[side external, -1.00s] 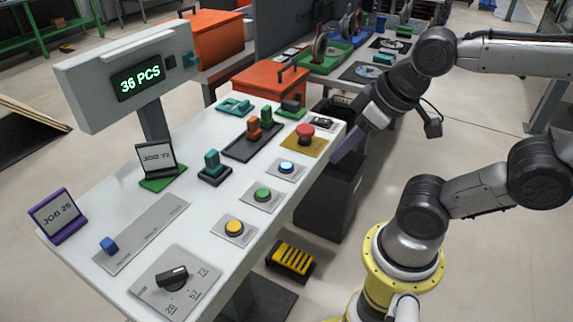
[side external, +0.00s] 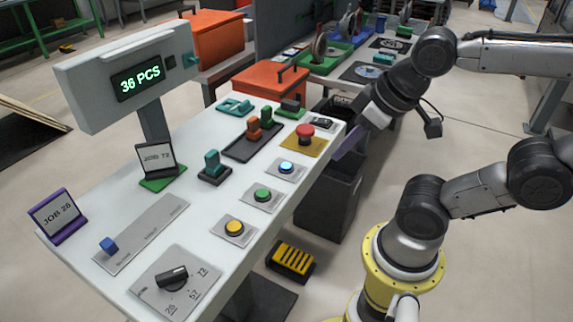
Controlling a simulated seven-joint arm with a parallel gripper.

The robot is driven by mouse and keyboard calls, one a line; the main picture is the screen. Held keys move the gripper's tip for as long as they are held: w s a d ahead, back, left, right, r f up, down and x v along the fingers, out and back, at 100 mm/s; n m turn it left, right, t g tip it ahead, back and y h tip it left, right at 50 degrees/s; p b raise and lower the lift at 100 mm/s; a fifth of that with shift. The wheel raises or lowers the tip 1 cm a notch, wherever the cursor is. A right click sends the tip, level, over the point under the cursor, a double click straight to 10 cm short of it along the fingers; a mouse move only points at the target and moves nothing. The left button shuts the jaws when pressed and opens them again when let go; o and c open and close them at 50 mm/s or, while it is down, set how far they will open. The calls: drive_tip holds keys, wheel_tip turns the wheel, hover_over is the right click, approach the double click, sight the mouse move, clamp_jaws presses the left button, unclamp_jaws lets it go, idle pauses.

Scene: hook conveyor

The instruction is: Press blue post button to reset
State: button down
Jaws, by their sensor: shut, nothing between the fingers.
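A round blue button (side external: 286,167), pale and lit-looking, sits on a small grey plate on the white console top (side external: 130,218). My gripper (side external: 338,156) has purple fingers and is shut with nothing in it. In the picture it is to the right of the blue button, by the console's right edge and in front of the dark bin, apart from the button. Its exact height is hard to tell. The display (side external: 137,78) reads 36 PCS.
A red mushroom button (side external: 305,131) on a yellow plate stands beyond the blue one. Green (side external: 262,194) and yellow (side external: 234,227) buttons are nearer. A black rotary knob (side external: 172,277) and blue slider knob (side external: 109,245) are at the near end. A dark bin (side external: 328,200) stands beside the console.

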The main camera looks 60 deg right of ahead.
idle(0.8)
drive_tip(key=w+a+r+m+t+y, duration=0.1)
drive_tip(key=w+a+m+y, duration=0.25)
drive_tip(key=a+m, duration=0.2)
drive_tip(key=m+t+h, duration=0.2)
drive_tip(key=m, duration=1.7)
hover_over(291, 166)
wheel_tip(291, 166, down, 6)
drive_tip(key=shift+d+r+y, duration=0.1)
drive_tip(key=shift+r+y, duration=0.1)
drive_tip(key=shift+y, duration=0.05)
drive_tip(key=shift+f, duration=4.35)
drive_tip(key=shift+f, duration=0.1)
